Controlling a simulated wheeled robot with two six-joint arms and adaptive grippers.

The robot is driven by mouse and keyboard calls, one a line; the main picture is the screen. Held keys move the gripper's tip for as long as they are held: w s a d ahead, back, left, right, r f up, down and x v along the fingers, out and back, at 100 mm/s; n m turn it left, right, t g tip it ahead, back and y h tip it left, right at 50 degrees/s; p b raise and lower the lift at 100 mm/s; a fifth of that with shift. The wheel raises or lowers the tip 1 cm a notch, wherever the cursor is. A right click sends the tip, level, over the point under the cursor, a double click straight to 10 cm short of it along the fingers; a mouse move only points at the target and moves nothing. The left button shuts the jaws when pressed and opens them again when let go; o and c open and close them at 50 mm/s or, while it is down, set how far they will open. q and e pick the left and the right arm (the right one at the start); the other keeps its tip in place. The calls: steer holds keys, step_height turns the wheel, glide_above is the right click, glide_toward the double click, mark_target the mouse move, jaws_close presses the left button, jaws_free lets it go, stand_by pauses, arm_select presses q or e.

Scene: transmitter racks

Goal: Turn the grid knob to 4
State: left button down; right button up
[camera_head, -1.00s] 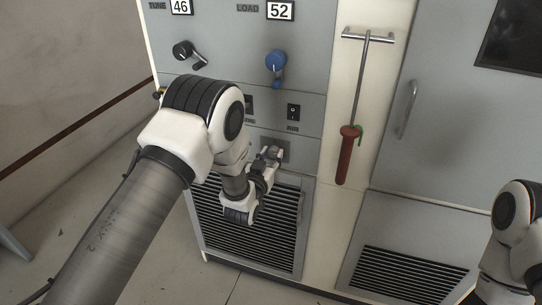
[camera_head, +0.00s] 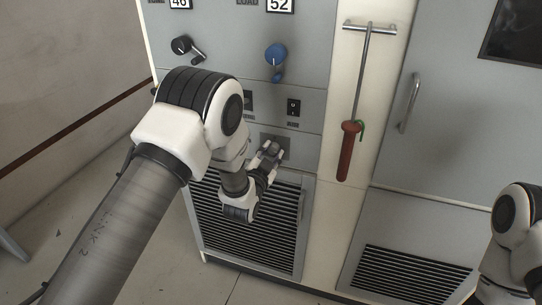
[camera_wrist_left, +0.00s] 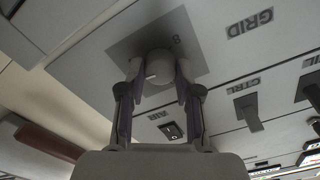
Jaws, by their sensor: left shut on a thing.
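The grid knob (camera_wrist_left: 159,68) is a pale round knob on a grey square plate (camera_wrist_left: 120,48) in the left wrist view. A GRID label (camera_wrist_left: 250,23) is beside the plate, and an 8 shows on the plate near the knob. My left gripper (camera_wrist_left: 158,78) is shut on the knob, one finger on each side. In the head view my left gripper (camera_head: 272,150) is at the small grey plate (camera_head: 284,145) below the switches. The knob's pointer and most of its scale cannot be read. My right gripper is out of view.
Above are a black crank (camera_head: 182,45), a blue crank (camera_head: 276,56) and a black switch (camera_head: 293,107). A red-handled rod (camera_head: 348,150) hangs to the right of them. A louvred vent (camera_head: 270,235) lies below the gripper.

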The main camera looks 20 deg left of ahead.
arm_select(q)
steer(key=shift+d+m+b, duration=0.1)
steer(key=shift+m+b, duration=0.65)
steer(key=shift+m, duration=1.55)
steer(key=c, duration=0.8)
jaws_free()
steer(key=shift+d, duration=0.1)
steer(key=s, duration=1.2)
steer(key=shift+a, duration=0.25)
